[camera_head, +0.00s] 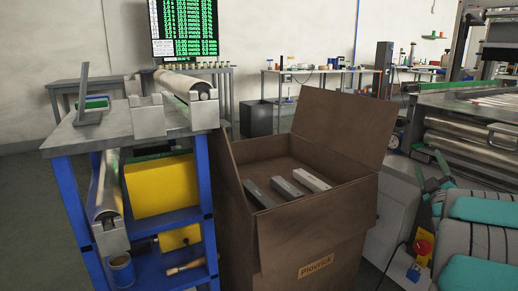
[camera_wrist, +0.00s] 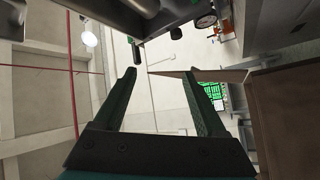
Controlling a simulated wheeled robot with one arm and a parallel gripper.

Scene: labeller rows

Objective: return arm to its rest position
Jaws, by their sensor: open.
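My gripper (camera_wrist: 160,73) shows in the wrist view with its two dark green fingers apart and nothing between them. It appears raised and clear of contact, with the wall and ceiling behind it in a tilted view.
A brown open box (camera_head: 318,232) stands in the middle with several grey blocks inside. A blue-framed bench (camera_head: 72,205) is close at left. In the wrist view, a brown panel (camera_wrist: 285,115) fills the right side.

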